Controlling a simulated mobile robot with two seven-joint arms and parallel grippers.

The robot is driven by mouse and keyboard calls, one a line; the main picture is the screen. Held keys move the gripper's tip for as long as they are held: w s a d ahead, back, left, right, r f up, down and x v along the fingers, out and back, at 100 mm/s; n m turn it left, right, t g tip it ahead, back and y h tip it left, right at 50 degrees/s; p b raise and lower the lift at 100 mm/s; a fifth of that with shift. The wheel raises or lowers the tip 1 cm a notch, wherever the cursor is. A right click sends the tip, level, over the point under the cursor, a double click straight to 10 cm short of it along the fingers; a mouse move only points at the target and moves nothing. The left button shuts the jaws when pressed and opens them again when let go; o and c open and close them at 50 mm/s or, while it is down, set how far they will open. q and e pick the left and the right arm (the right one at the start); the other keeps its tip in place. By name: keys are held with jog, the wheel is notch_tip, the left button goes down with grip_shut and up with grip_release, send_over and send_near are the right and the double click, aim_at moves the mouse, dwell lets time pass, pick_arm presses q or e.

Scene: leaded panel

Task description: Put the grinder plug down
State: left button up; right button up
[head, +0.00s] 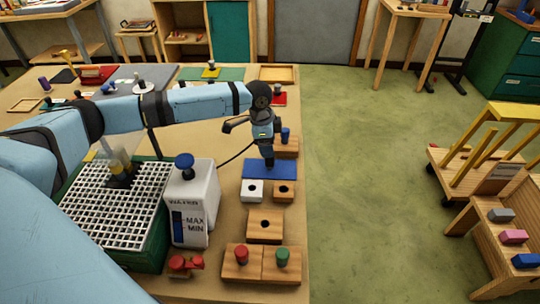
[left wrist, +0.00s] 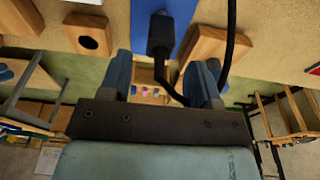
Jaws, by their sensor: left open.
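The grinder plug (left wrist: 160,36) is black and lies on or just over a blue mat (left wrist: 182,10) in the left wrist view. In the head view the blue mat (head: 256,170) lies near the table's right edge, and the plug is a small dark shape (head: 268,160) under the gripper. My left gripper (head: 265,143) points down over the mat. In the left wrist view its two blue fingers (left wrist: 162,80) stand apart, with the plug beyond their tips and a gap on each side. A black cable (left wrist: 232,35) passes beside the right finger. My right gripper is not in view.
Wooden blocks with holes (head: 265,225) and a white block (head: 252,190) stand in front of the mat. A water container (head: 200,205) with a blue knob and a green crate with a white grid (head: 100,215) stand left. The floor to the right is partly clear.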

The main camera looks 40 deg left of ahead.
pick_arm(q)
notch_tip(320, 180, up, 6)
jog(key=shift+s+a, duration=0.25)
jog(key=shift+a, duration=0.15)
jog(key=shift+r, duration=0.15)
